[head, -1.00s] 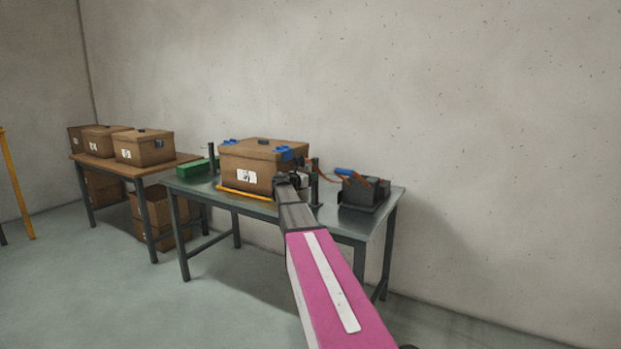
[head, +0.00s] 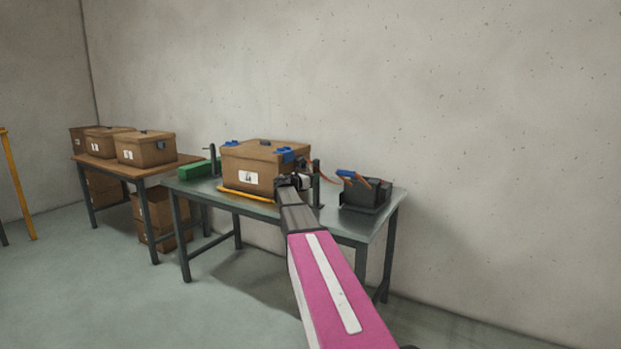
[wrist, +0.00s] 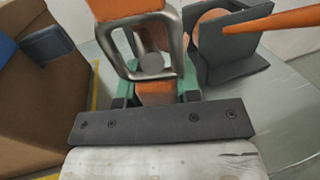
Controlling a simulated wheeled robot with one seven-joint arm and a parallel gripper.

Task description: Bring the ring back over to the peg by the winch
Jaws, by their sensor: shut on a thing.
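My gripper (head: 296,182) is at the right side of the strapped carton, close to the dark upright peg (head: 316,178) on the winch side. In the wrist view its green-padded jaws (wrist: 156,95) are shut on the near end of the steel ring (wrist: 182,42), by an orange piece. An orange strap (wrist: 128,8) runs from the ring's far end. A round grey top, seemingly the peg (wrist: 152,64), shows through the ring's opening. I cannot tell whether the ring is above it or around it. The winch (head: 366,190) stands to the right.
The brown carton (head: 248,168) with blue corner pieces sits on the metal table (head: 205,192). Another peg (head: 212,160) and a green block (head: 194,170) are left of it. A wooden table (head: 182,160) with cartons stands further left. The table's right front edge is clear.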

